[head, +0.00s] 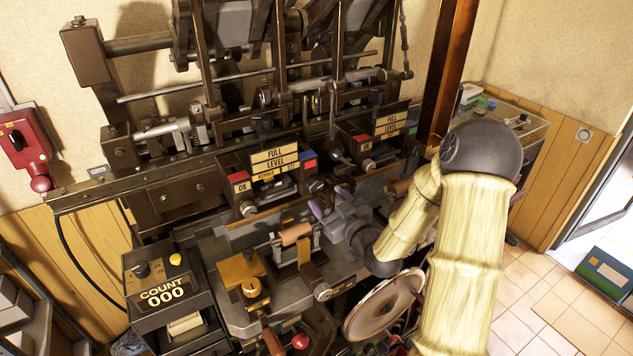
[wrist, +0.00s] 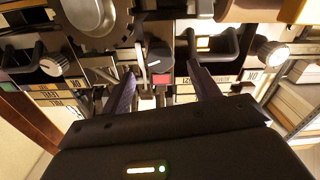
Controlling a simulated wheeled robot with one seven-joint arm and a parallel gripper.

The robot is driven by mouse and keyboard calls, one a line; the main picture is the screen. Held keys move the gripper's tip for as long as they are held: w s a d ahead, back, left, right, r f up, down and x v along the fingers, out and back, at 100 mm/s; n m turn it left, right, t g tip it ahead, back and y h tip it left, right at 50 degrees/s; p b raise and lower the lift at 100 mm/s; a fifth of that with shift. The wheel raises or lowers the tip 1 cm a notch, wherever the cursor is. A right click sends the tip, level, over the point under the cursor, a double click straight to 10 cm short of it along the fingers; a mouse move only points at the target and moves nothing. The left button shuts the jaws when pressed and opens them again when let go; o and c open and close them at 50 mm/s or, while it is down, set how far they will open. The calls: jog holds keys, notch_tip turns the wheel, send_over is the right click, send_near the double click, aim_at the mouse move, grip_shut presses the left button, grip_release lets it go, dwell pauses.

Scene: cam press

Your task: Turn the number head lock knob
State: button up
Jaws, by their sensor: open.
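In the wrist view, a small dark round knob with a white pointer mark (wrist: 160,58) sits beyond my gripper (wrist: 162,82), between the lines of its two fingers. A red block lies just under it in that view. The fingers are apart with nothing held, and I see no clear contact with the knob. No label shows that this is the number head lock knob.
Pale round knobs stand on both sides in the wrist view, one right (wrist: 272,53) and one left (wrist: 54,65). A toothed wheel (wrist: 95,20) is close by. In the head view, a copper-coloured roller handle (head: 296,233) and a counter box (head: 163,295) stand lower left.

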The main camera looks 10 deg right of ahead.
aim_at(317, 188)
jog(key=p+x, duration=0.2)
jog(key=x, duration=0.4)
jog(key=c, duration=1)
jog(key=shift+o, duration=0.2)
